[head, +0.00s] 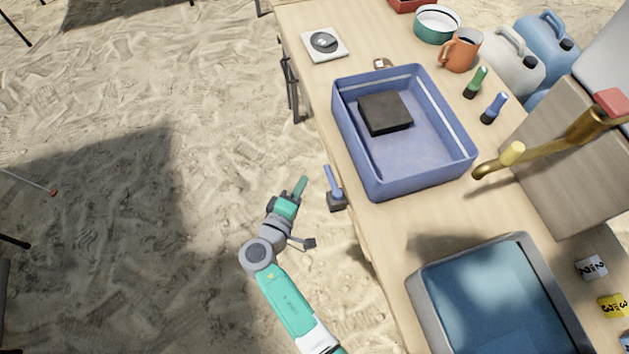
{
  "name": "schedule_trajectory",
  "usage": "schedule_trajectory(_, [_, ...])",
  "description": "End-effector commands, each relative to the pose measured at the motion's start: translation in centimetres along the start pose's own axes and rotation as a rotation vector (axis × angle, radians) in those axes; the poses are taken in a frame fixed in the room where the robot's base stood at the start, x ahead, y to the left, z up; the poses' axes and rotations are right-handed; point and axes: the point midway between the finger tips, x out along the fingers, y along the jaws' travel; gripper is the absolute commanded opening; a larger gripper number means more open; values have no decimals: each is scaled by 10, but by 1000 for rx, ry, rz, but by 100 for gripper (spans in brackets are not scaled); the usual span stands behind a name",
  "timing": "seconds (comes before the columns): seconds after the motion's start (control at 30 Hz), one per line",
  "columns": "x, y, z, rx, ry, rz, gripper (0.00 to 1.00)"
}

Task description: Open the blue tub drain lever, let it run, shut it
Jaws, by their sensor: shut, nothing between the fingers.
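The blue tub drain lever (332,181) rises from a small dark base (337,202) at the table's near edge, tilted a little to the left. The blue tub (425,182) stands on the table just beyond the lever, with a dark square block (385,113) inside it. No water can be made out in this tub. My gripper (300,186) is shut and empty, left of the lever, over the sand beside the table. A gap shows between its fingertips and the lever.
A grey-rimmed basin with a blue inside (421,290) stands at the lower right. A brass tap (545,150) reaches toward the tub. A mug (460,50), a bowl (437,24), jugs and small green and blue-handled items stand behind. Open sand lies left.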

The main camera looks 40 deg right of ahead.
Motion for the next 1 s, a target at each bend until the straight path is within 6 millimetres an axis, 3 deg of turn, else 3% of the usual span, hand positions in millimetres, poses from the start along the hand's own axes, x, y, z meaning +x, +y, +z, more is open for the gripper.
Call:
schedule_trajectory(0.03, [-18, 4, 1, -3, 1, -6, 0])
schedule_trajectory(0.2, [-60, 3, -1, -3, 1, -4, 0])
schedule_trajectory(0.4, [-86, 1, -2, -2, 0, -3, 0])
schedule_trajectory(0.9, [-90, 0, -2, -1, -2, -2, 0])
schedule_trajectory(0.97, [-88, 20, -16, 59, 8, -23, 0])
schedule_trajectory(1.0, [-86, 40, -30, 127, 21, -50, 0])
